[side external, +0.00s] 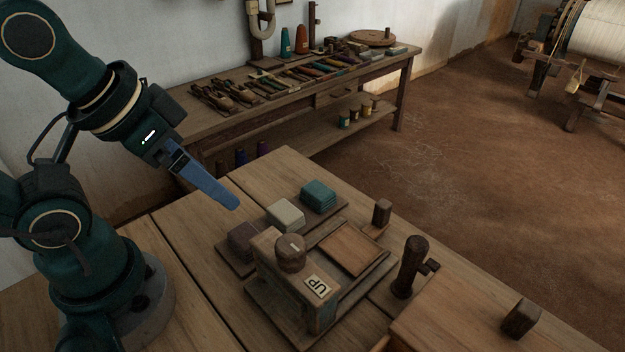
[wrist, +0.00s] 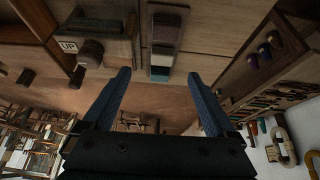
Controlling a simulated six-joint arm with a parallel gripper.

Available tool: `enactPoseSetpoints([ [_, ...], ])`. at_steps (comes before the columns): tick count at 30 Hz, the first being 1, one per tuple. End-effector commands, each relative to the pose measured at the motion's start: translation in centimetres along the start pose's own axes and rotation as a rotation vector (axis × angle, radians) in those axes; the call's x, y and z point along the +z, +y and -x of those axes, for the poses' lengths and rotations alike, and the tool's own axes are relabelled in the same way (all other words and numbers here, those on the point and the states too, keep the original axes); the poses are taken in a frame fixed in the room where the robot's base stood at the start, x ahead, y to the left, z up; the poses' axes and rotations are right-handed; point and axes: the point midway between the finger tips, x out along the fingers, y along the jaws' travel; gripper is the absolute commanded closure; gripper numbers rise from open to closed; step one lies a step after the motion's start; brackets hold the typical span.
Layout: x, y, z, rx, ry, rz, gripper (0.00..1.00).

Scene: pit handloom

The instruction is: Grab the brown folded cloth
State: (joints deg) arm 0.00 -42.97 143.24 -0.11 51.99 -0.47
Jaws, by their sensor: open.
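The brown folded cloth (side external: 243,240) is a dark block at the near left end of a row on a low wooden board, beside a cream folded cloth (side external: 285,215) and a teal one (side external: 318,196). In the wrist view the brown cloth (wrist: 167,31) shows near the top centre, with the cream and teal ones below it. My gripper (side external: 236,208) is above and to the left of the row in the side view, apart from the cloths, its blue fingers empty. In the wrist view my gripper (wrist: 158,73) has its two fingers spread wide.
A wooden stand labelled UP (side external: 318,287) with a round knob (side external: 290,252) stands right beside the brown cloth. A wooden peg post (side external: 410,266) and small block (side external: 382,212) stand further right. A tool bench (side external: 415,62) is behind.

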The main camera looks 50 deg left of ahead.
Motion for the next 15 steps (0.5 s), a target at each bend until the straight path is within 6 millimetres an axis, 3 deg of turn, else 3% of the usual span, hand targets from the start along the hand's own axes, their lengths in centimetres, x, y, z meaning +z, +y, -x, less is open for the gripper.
enactPoseSetpoints([
  [6,0.0,1.4,0.2,0.068,-0.136,0.150,0.09],
  [15,-0.9,1.0,-2.5,0.134,-0.498,0.543,0.09],
])
